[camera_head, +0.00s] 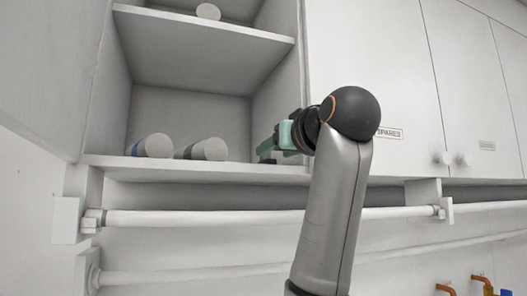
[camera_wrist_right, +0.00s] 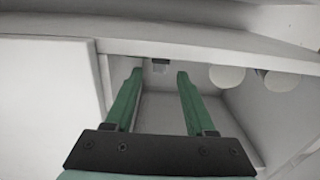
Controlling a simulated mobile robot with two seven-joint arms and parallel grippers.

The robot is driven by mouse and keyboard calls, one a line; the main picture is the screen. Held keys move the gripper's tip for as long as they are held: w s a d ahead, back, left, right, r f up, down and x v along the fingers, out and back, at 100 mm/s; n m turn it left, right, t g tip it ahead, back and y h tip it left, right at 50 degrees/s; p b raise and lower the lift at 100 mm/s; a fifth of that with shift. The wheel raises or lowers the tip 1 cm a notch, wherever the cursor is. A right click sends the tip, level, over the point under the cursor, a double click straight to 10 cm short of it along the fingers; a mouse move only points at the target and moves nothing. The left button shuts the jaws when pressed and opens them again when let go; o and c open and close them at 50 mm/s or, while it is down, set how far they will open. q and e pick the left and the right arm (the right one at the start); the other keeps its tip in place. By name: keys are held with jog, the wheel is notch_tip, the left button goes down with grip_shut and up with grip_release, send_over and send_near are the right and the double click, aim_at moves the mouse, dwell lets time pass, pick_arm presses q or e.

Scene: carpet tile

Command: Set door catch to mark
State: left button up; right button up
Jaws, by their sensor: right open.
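A small pale catch with a dark edge (camera_wrist_right: 160,65) shows in the right wrist view, on the cabinet just beyond the gap between my fingertips. My right gripper (camera_wrist_right: 160,73) is open, its two green fingers spread to either side of the catch in that view, with nothing held. In the head view the right gripper (camera_head: 268,150) reaches into the lower right of the open cabinet, near the side wall. My wrist hides the catch there. I cannot make out a mark. My left gripper is not in view.
The open cabinet has an upper shelf (camera_head: 205,45) and a bottom board (camera_head: 190,170). Two cylinders (camera_head: 157,147) (camera_head: 208,150) lie on the bottom board, left of the gripper. Closed doors with round knobs (camera_head: 441,158) are at right. A white rail (camera_head: 200,217) runs below.

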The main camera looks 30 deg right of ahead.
aim_at(267, 158)
jog(key=p+x, duration=0.1)
jog(key=x, duration=0.4)
jog(key=shift+r+p, duration=0.2)
jog(key=shift+p, duration=0.15)
jog(key=shift+p+x, duration=0.45)
jog(key=shift+x, duration=0.35)
jog(key=shift+r, duration=0.2)
jog(key=shift+c, duration=0.3)
jog(key=shift+r, duration=0.1)
grip_shut()
